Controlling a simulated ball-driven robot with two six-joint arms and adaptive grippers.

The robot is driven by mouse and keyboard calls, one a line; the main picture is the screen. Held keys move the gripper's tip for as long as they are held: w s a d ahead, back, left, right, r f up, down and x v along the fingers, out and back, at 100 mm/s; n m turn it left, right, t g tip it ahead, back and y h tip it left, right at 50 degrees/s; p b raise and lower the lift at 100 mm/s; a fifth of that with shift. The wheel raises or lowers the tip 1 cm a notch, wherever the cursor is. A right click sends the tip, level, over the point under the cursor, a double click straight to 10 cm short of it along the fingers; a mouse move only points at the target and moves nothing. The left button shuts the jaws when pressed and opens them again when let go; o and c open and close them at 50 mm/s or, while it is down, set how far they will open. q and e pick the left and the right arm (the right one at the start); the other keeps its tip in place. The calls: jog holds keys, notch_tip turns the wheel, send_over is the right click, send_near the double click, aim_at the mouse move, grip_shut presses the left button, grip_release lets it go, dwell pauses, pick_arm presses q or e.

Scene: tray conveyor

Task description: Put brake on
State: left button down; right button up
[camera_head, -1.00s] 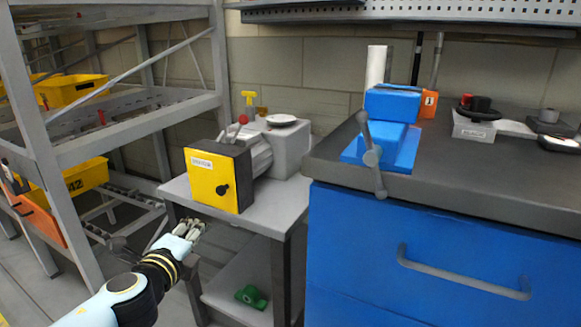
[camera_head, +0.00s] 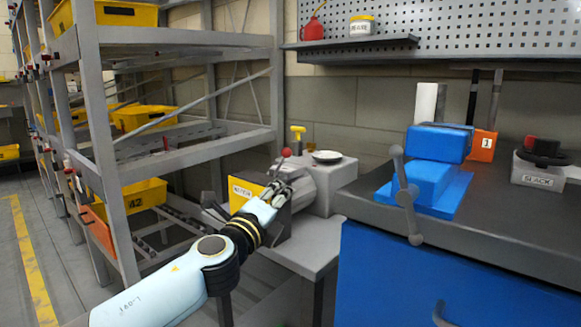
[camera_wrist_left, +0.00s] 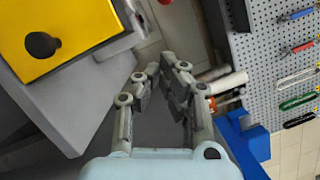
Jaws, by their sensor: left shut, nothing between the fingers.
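A grey machine (camera_head: 305,183) with a yellow front panel (camera_head: 241,191) stands on a small grey table. A lever with a red ball knob (camera_head: 286,152) stands on top of it; its lower part is hidden. None of these parts is clearly labelled as the brake. My left gripper (camera_head: 279,188) is shut and empty, just below the red knob and in front of the panel. I cannot tell if it touches the machine. In the left wrist view its fingers (camera_wrist_left: 164,72) are close together, beside the yellow panel (camera_wrist_left: 85,18) with its black knob (camera_wrist_left: 42,44). My right gripper is out of view.
A yellow T-handle (camera_head: 298,131) and a white dish (camera_head: 327,156) are by the machine. A blue vise (camera_head: 436,170) stands on the workbench at right. A grey rack (camera_head: 117,205) with yellow bins stands close on the left.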

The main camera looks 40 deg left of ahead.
aim_at(280, 165)
pick_arm(q)
jog(key=w+a+r, duration=0.2)
jog(key=w+a, duration=0.2)
jog(key=w, duration=0.5)
jog(key=shift+w+a+r+p, duration=0.25)
jog(key=shift+w+a+p, duration=0.05)
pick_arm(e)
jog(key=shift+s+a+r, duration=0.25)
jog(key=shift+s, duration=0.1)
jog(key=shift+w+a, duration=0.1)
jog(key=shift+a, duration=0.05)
